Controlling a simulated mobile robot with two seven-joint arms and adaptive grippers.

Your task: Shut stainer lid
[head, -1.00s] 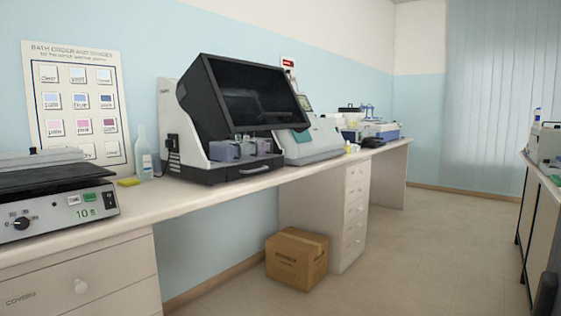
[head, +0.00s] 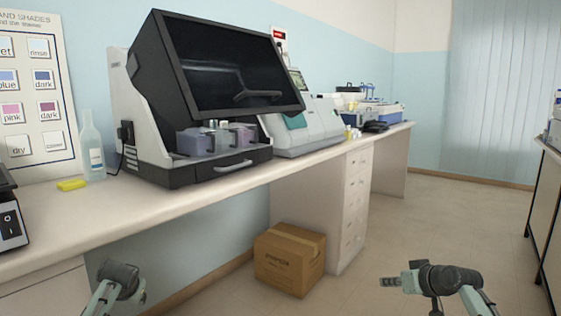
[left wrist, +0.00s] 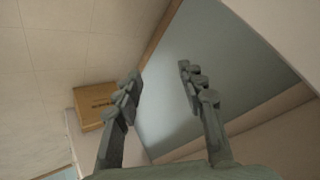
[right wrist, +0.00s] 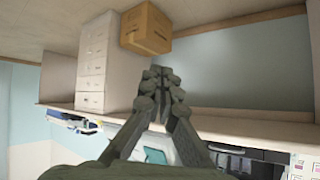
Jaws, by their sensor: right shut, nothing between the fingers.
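The stainer (head: 205,172) stands on the bench at left centre in the head view. Its large dark lid (head: 235,66) is raised and tilted open over the front, with purple and grey baths (head: 205,140) showing beneath it. My right gripper (head: 390,282) is in front of the bench at lower right, well apart from the stainer. In the right wrist view its fingers (right wrist: 160,72) are together and empty. In the left wrist view my left gripper (left wrist: 160,72) has its fingers spread with nothing between them. In the head view only the left arm's end shows at the lower left edge.
A cardboard box (head: 290,260) sits on the floor by the drawer unit (head: 352,205).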

